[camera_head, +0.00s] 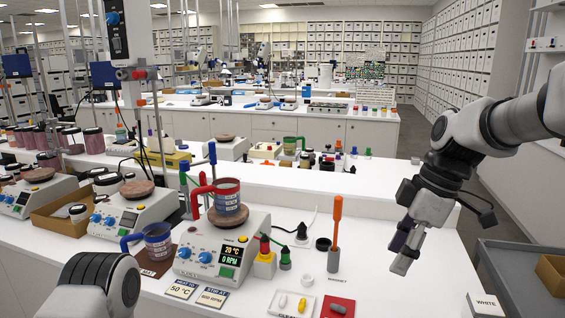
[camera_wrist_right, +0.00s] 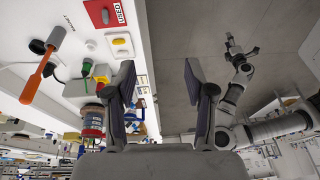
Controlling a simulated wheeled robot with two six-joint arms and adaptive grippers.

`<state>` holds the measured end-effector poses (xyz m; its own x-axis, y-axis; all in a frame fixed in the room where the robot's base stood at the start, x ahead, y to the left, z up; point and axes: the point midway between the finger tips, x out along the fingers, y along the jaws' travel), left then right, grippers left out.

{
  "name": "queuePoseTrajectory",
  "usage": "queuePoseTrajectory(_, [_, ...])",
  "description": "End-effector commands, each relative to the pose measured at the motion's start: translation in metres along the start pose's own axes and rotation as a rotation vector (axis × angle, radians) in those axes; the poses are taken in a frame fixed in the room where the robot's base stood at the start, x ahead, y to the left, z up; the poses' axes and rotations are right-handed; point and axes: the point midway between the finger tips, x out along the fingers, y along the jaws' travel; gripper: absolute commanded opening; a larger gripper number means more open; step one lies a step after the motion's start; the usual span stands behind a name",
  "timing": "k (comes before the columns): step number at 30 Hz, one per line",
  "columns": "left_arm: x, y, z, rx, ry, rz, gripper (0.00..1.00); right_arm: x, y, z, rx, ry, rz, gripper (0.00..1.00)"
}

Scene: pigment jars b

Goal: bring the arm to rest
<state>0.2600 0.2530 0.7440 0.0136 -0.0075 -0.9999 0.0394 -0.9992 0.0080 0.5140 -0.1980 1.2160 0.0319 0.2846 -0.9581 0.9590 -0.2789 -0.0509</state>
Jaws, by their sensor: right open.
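My right gripper (camera_head: 402,250) hangs at the right of the near white bench, its fingers pointing down, and no object is touching it. In the right wrist view my right gripper (camera_wrist_right: 162,80) is open, with two dark-padded fingers apart and nothing between them. Floor and the bench edge show beyond the fingers. A rounded link of my left arm shows at the lower left of the head view, with its gripper out of frame. In the right wrist view my left gripper (camera_wrist_right: 233,43) shows small at the upper right, and its jaw state is unclear.
An orange-handled tool (camera_head: 335,231) stands left of the right gripper. A hotplate (camera_head: 207,255) carries a blue-and-red mug (camera_head: 227,195). A red tray (camera_head: 337,308) and a WHITE label card (camera_head: 485,304) lie in front. A grey cart (camera_head: 517,262) is at the right. Bench around the gripper is clear.

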Motion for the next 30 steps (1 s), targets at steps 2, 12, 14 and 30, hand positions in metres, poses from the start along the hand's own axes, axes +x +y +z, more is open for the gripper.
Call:
queuePoseTrajectory(2, [0.0,0.0,0.0,0.0,0.001,0.0,0.56,0.02,0.003,0.005,0.013,-0.012,-0.041,0.54])
queuePoseTrajectory(12, [0.0,0.0,0.0,0.0,0.001,0.0,0.56,0.129,-0.016,0.047,0.089,-0.093,-0.296,0.54])
queuePoseTrajectory(14, [0.0,0.0,0.0,0.0,0.0,0.0,0.56,0.155,-0.026,0.059,0.107,-0.117,-0.351,0.54])
queuePoseTrajectory(30, [0.0,0.0,0.0,0.0,0.0,0.0,0.56,0.419,-0.266,0.268,0.76,-0.554,-0.307,0.54])
